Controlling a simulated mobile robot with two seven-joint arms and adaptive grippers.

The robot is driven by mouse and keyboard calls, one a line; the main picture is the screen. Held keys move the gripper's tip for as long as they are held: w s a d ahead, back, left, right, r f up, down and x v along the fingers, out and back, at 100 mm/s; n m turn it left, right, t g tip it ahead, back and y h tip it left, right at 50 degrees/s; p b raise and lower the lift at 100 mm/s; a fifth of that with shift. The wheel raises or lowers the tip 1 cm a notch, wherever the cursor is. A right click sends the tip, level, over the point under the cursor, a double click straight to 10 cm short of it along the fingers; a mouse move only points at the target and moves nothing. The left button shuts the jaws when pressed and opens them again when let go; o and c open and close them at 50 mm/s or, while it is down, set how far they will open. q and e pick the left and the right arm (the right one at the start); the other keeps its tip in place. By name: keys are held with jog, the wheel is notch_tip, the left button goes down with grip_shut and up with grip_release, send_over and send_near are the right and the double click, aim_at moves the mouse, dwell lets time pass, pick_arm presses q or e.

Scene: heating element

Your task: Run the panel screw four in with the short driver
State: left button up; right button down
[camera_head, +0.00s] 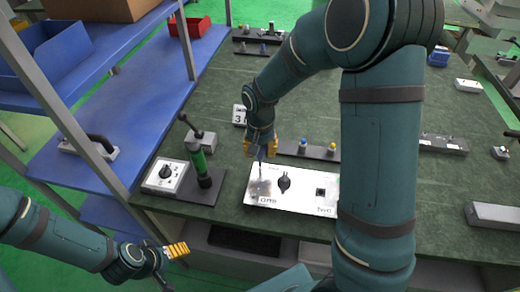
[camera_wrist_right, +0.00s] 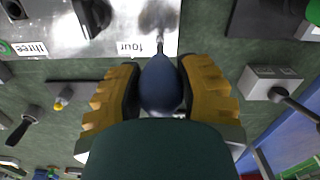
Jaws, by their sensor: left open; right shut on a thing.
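The silver panel (camera_head: 300,191) lies on the green bench, with a dark knob near its middle. In the right wrist view the panel (camera_wrist_right: 95,25) shows printed labels "four" and "three". My right gripper (camera_head: 262,150) is shut on the blue handle of the short driver (camera_wrist_right: 161,85), above the panel's far left corner. The driver's thin shaft points at the panel edge beside the label "four". Screw four cannot be made out at the tip, and I cannot tell whether they touch. My left gripper (camera_head: 178,250) is open and empty, low at the left, off the bench.
A green-handled tool (camera_head: 199,163) stands upright in a dark holder left of the panel, near a white dial box (camera_head: 165,177). A dark rack (camera_head: 295,149) with blue and yellow pieces lies behind the panel. A blue shelf (camera_head: 120,120) stands at the left.

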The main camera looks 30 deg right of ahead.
jog(key=shift+n, duration=1.1)
jog(key=n, duration=0.4)
jog(key=n+p, duration=0.1)
jog(key=n, duration=0.3)
jog(key=shift+f+b, duration=0.4)
dwell(0.5)
